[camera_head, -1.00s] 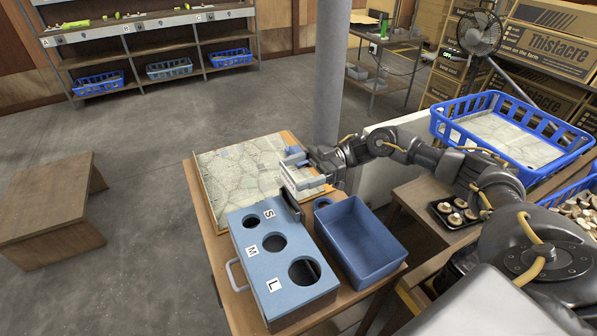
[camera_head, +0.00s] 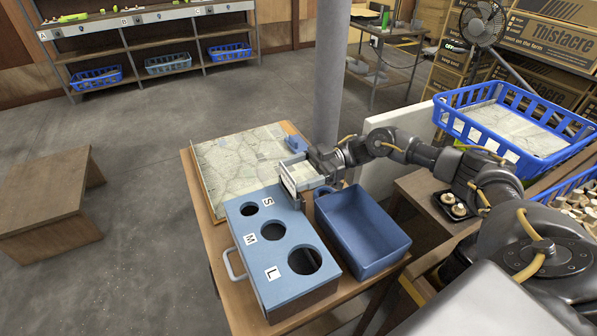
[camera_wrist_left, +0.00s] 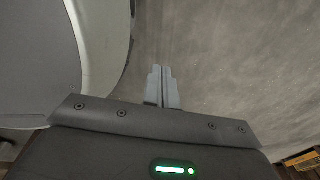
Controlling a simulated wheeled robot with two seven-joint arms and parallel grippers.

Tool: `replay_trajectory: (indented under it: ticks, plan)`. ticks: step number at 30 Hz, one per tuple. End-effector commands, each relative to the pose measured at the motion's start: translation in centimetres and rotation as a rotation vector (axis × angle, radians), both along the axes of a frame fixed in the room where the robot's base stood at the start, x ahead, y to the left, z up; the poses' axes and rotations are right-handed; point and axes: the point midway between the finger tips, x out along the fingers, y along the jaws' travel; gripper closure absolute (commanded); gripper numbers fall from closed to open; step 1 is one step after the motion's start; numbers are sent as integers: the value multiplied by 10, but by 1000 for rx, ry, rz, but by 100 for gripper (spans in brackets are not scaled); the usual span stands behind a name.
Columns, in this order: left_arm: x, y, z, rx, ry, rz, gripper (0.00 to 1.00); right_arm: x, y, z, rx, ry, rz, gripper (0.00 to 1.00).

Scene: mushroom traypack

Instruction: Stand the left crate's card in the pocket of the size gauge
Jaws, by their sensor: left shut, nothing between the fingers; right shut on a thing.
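The size gauge (camera_head: 268,282) is a blue box with three round holes marked S, M and L. It stands on the wooden table in the head view. My right gripper (camera_head: 298,178) is at its far right corner, shut on a pale card (camera_head: 287,181). The card is roughly upright, just above or at that corner. The pocket is largely hidden behind the card and fingers, so I cannot tell whether the card's lower edge is inside it. My left gripper (camera_wrist_left: 163,86) is shut and empty over bare floor in the left wrist view.
A blue bin (camera_head: 362,232) stands close to the gauge's right. A map-patterned board (camera_head: 228,160) lies behind the gauge. A blue crate (camera_head: 476,133) and a black punnet of mushrooms (camera_head: 439,207) are at the right. A grey post (camera_head: 330,80) rises behind the table.

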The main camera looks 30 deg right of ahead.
Motion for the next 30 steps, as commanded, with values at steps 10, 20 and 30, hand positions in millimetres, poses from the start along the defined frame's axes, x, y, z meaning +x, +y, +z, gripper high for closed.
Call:
replay_trajectory:
  ticks: [10,20,30]
  plan:
    - [-4,-5,0,-7,2,2,100,0,0,0,0,0,0,2]
    - [-4,-16,-4,-19,2,5,100,0,-5,-1,-1,0,-1,0]
    - [12,13,-29,19,-12,-4,100,-2,-70,-5,-4,-3,-4,0]
